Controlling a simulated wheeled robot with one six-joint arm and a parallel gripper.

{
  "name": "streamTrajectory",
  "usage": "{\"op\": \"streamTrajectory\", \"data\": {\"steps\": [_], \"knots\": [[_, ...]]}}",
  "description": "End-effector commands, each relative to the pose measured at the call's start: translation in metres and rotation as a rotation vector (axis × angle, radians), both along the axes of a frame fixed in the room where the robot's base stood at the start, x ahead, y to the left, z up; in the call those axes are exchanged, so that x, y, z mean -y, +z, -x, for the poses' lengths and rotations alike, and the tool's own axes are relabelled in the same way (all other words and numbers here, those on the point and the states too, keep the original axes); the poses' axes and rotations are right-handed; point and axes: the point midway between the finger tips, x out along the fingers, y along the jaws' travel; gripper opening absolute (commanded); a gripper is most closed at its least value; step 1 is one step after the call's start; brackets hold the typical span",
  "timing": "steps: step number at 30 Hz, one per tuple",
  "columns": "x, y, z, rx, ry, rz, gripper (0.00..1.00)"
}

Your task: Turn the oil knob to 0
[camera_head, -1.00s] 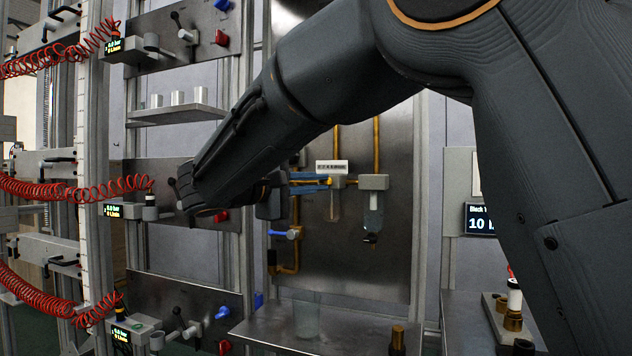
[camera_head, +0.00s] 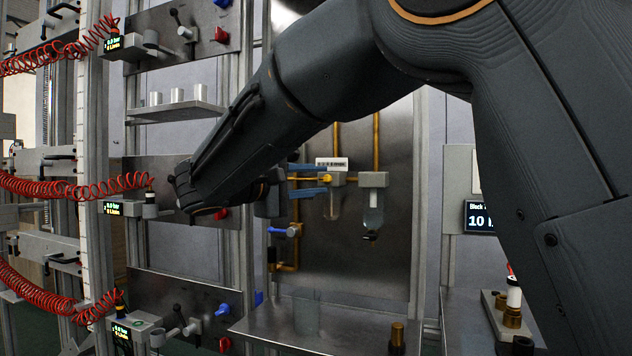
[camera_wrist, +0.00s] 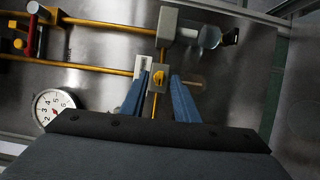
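A small yellow knob (camera_wrist: 159,79) sits on a grey block on the metal panel, and I take it to be the oil knob. It also shows in the head view (camera_head: 327,180), on the block above a clear bowl. My gripper (camera_head: 322,180) has two blue fingers, spread apart. In the wrist view my gripper (camera_wrist: 160,75) has one fingertip on each side of the knob, with gaps visible between. Whether the tips reach as deep as the knob is hard to tell. Any scale marks around the knob are too small to read.
A second grey block with a clear bowl (camera_head: 373,212) stands right of the knob. Yellow pipes (camera_wrist: 95,65) run along the panel. A round gauge (camera_wrist: 52,106) and a blue-handled valve (camera_head: 291,231) are close by. A metal shelf (camera_head: 345,328) lies below.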

Motion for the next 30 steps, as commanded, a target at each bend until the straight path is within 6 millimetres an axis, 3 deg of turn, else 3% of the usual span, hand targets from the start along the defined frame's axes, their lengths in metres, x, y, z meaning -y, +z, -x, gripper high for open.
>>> {"op": "streamTrajectory", "data": {"steps": [15, 30], "knots": [[-0.048, -0.001, 0.052, -0.001, 0.001, 0.001, 0.28], [-0.049, -0.001, 0.055, -0.001, 0.0, 0.0, 0.28]]}}
